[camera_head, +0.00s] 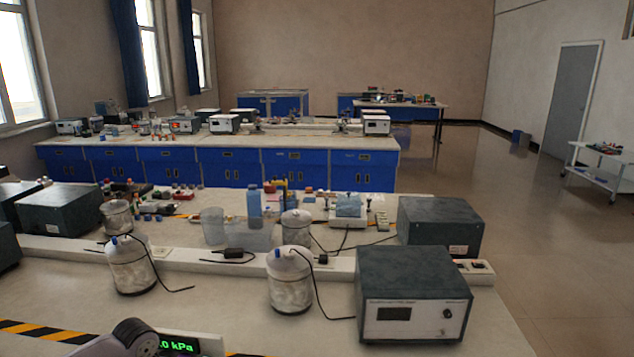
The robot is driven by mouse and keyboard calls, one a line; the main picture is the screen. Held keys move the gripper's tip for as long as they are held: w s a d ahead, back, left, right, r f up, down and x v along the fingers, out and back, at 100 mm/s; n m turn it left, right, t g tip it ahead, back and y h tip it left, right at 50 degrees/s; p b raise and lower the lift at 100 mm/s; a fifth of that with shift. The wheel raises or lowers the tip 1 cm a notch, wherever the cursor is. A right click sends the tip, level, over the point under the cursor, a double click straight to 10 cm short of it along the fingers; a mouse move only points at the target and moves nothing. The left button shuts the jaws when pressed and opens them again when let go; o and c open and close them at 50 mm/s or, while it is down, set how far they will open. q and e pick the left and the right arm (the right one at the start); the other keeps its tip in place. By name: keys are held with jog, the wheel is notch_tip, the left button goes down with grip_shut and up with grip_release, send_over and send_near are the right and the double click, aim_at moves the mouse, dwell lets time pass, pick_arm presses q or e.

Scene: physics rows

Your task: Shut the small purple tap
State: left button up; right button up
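I cannot make out a small purple tap in this view. A pressure display (178,345) with green digits ending in ".0 kPa" stands at the bottom edge, left of centre, and its left part is hidden. A rounded grey-mauve part overlaps it on the left; it is cut off by the frame, and I cannot tell whether it is my arm or equipment. Neither of my grippers can be made out in the view.
On the near bench (60,294) stand two jars with bluish tops, a left jar (131,266) and a right jar (290,281), with black leads. A dark instrument box (412,318) stands to the right. Yellow-black tape (38,331) marks the front left.

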pick_arm(q)
jog(key=shift+f, duration=0.4)
jog(key=shift+r, duration=0.4)
dwell(0.4)
jog(key=shift+c, duration=0.2)
grip_shut()
